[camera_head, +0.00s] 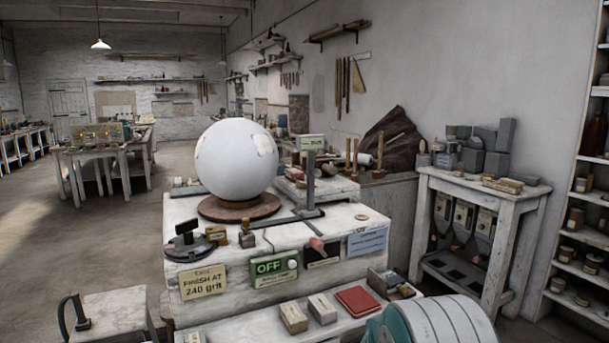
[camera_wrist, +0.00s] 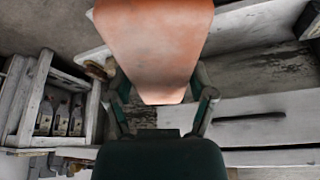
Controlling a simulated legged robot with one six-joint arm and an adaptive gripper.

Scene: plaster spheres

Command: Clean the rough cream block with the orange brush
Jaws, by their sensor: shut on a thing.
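In the wrist view, my gripper (camera_wrist: 161,100) is shut on a broad, smooth orange piece, which I take to be the orange brush (camera_wrist: 155,45). It fills the top middle of that view, between the two fingers; no bristles show. In the head view, a cream-tan block (camera_head: 293,313) lies on the low front ledge beside a paler, greyer block (camera_head: 322,308). I cannot tell for sure which is the rough cream block. My gripper's fingers do not show clearly in the head view.
A large white sphere (camera_head: 236,160) rests on a round brown base on the workbench (camera_head: 215,227), with a dark upright gauge (camera_head: 310,178) close beside it. A red pad (camera_head: 357,300) lies right of the blocks. A small stool (camera_head: 112,304) stands at the lower left.

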